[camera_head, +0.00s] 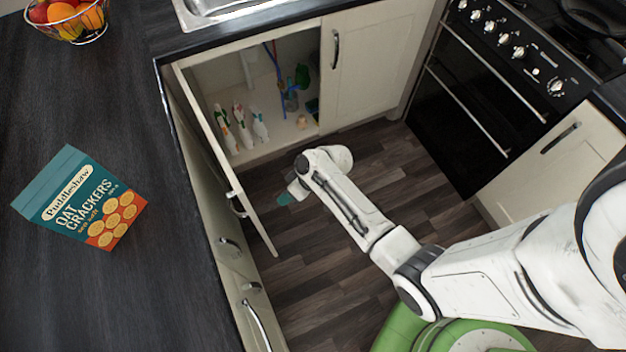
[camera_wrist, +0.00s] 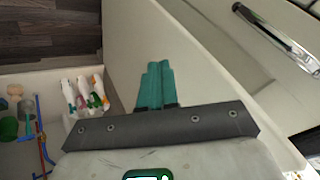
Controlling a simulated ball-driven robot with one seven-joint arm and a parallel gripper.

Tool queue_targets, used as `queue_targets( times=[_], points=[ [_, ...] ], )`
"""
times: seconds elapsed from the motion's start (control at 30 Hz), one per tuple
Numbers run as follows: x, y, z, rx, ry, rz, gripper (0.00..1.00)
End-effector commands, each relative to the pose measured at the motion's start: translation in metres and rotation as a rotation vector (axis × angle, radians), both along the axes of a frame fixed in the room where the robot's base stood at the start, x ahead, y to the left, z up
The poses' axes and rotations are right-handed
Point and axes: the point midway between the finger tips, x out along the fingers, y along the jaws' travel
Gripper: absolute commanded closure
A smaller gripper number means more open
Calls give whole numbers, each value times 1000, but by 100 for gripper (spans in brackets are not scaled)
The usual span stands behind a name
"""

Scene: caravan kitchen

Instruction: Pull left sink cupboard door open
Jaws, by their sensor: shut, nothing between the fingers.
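The left sink cupboard door (camera_head: 208,130) is cream and stands wide open, swung out toward the left run of units. Its handle (camera_head: 237,206) is on the outer face, near the free edge. My gripper (camera_head: 285,198) is on the inner side of the door, to the right of it in the head view. In the wrist view the teal fingers (camera_wrist: 155,85) are together and empty, in front of the cream door panel (camera_wrist: 195,50). Whether they touch the panel cannot be told.
The open cupboard (camera_head: 265,140) holds several bottles (camera_wrist: 85,92) and pipes. The right sink cupboard door (camera_head: 368,60) is shut. Handled unit fronts (camera_head: 232,248) lie close behind the open door. An oven (camera_head: 465,110) stands right; dark wooden floor (camera_head: 315,270) is clear between.

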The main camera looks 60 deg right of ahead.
Motion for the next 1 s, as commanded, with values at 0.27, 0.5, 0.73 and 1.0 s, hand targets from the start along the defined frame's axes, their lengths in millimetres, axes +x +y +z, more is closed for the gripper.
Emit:
queue_targets(
  times=[0.27,0.5,0.73,1.0],
  points=[
    [-16,-8,24,0,-1,0,100],
    [-36,-18,53,-1,0,0,100],
    [-48,-25,71,-1,0,1,100],
    [-50,-26,74,-1,0,1,100]
  ],
)
